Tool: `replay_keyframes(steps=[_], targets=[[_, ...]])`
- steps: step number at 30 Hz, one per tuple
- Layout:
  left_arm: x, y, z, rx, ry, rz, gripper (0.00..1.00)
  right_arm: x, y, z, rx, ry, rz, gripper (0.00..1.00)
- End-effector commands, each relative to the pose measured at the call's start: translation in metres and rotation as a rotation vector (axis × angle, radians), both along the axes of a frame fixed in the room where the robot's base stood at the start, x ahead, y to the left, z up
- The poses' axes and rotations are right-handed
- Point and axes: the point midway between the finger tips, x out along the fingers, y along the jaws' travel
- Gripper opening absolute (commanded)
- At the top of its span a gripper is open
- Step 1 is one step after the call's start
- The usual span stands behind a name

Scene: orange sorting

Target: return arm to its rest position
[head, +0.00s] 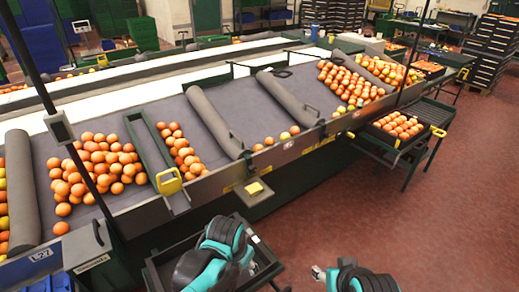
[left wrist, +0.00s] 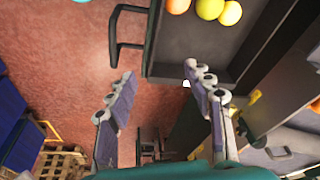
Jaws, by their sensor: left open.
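In the head view my left arm, teal and black, is at the bottom centre over a dark crate (head: 158,276); its fingers are hidden there. In the left wrist view my left gripper (left wrist: 160,75) is open, its two fingers wide apart with nothing between them. Red floor shows beyond the gap. My right arm, teal and black, shows at the bottom edge of the head view, right of centre. A small grey part, perhaps my right gripper (head: 318,272), juts out on its left; its jaws cannot be made out.
A sloped sorting table (head: 240,165) holds many oranges between grey padded dividers. A crate of oranges (head: 398,126) sits on a stand at the right. In the left wrist view, a dark tray (left wrist: 165,68) holds several fruits at the top. Red floor (head: 420,225) is clear at the right.

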Motion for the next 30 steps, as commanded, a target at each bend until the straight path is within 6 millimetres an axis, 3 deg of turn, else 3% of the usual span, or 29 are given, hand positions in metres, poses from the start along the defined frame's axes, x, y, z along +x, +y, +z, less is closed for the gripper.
replay_keyframes(steps=[1,6,13,19,30], targets=[[-0.006,0.017,0.013,-0.015,-0.030,0.056,0.52,0.000,0.000,0.000,0.000,0.000,0.000,0.52],[-0.024,0.064,0.048,-0.070,-0.143,0.236,0.52,0.000,0.000,0.000,0.000,0.000,0.000,0.52],[-0.053,0.110,0.072,-0.128,-0.277,0.435,0.52,0.000,0.000,0.000,0.000,0.000,0.000,0.52],[-0.064,0.126,0.078,-0.150,-0.332,0.510,0.52,0.000,0.000,0.000,0.000,0.000,0.000,0.52],[-0.065,0.127,0.078,-0.152,-0.338,0.516,0.52,0.000,0.000,0.000,0.000,0.000,0.000,0.52]])
